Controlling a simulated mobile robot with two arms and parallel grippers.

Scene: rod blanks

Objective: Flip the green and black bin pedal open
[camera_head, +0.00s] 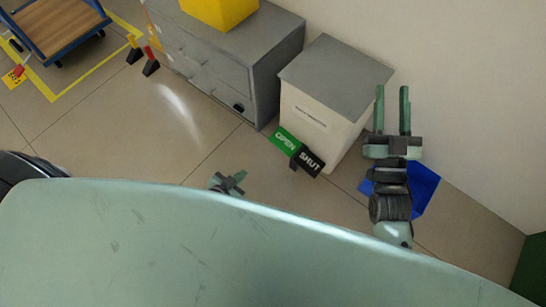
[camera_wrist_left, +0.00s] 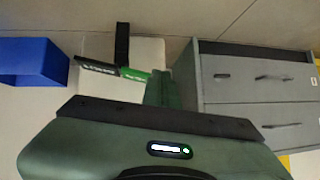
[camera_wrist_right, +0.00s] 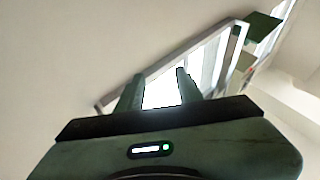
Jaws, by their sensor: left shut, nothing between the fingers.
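The bin (camera_head: 320,110) is a white box with a grey lid (camera_head: 337,70), which lies flat on top. At its foot is the pedal, with a green OPEN half (camera_head: 285,140) and a black SHUT half (camera_head: 307,161). The left wrist view also shows the green half (camera_wrist_left: 135,74) and the black half (camera_wrist_left: 97,67). My left gripper (camera_head: 240,177) is shut and empty, low in front of the pedal and a little to its left, apart from it in the head view. My right gripper (camera_head: 392,95) is open and empty, in the air right of the bin.
A grey cabinet (camera_head: 240,65) with a yellow box (camera_head: 222,8) on top stands left of the bin. A blue bin (camera_head: 425,188) sits on the floor at right. A wooden-decked cart (camera_head: 58,22) is at far left. The floor left of my left gripper is clear.

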